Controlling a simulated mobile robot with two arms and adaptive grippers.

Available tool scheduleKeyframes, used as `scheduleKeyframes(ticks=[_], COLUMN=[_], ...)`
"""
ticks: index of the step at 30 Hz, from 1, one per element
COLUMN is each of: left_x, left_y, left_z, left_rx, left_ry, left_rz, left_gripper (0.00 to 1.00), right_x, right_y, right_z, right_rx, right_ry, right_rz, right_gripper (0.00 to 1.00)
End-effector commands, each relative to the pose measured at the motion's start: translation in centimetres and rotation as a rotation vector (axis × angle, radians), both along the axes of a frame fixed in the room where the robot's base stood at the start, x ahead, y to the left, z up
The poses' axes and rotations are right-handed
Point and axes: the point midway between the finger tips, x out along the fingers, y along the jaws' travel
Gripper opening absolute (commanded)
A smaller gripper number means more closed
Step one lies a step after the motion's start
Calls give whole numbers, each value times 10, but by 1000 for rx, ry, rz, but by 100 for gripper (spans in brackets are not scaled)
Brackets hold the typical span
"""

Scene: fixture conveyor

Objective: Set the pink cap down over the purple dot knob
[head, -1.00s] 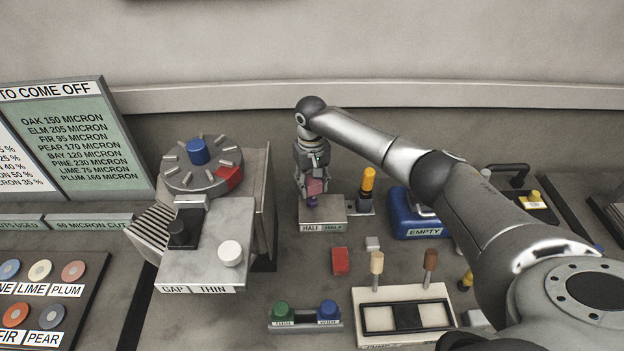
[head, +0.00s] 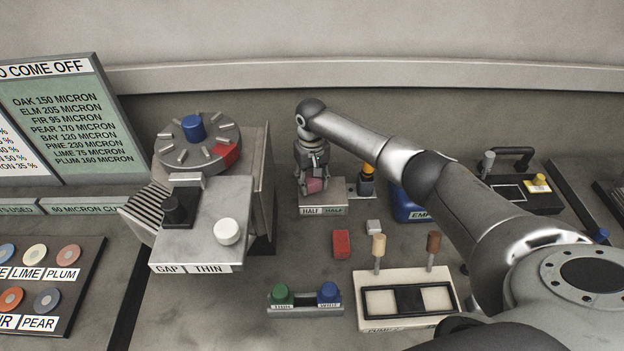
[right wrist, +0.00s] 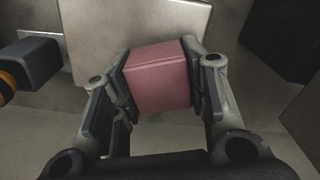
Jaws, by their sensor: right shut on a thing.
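The pink cap (head: 315,185) is a small block between the fingers of my right gripper (head: 312,184), which is shut on it. It also fills the middle of the right wrist view (right wrist: 158,76), with a finger pressed on each side. The cap is at the grey box labelled HALF (head: 338,197), over its left part. The purple knob is hidden now under the cap and gripper. I cannot tell whether the cap rests on the box or is just above it. My left gripper is not in view.
A yellow-topped black knob (head: 367,180) stands just right of the cap. The blue EMPTY container (head: 405,205) is partly behind my right arm. The grey GAP THIN machine (head: 205,240) with a round dial stands left. A red block (head: 341,244) lies in front.

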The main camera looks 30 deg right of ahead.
Motion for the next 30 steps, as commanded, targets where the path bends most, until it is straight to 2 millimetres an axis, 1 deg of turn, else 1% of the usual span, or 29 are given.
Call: scheduleKeyframes(ticks=[28, 29, 30], left_x=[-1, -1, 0], left_y=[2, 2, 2], left_z=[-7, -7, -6], left_rx=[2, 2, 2], left_ry=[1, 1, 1], left_rz=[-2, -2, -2], left_gripper=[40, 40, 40], right_x=[0, 0, 0], right_y=[0, 0, 0], right_z=[-12, -12, -12], right_rx=[0, 0, 0], right_ry=[-1, -1, -1], right_rz=[1, 1, 1], right_gripper=[28, 42, 47])
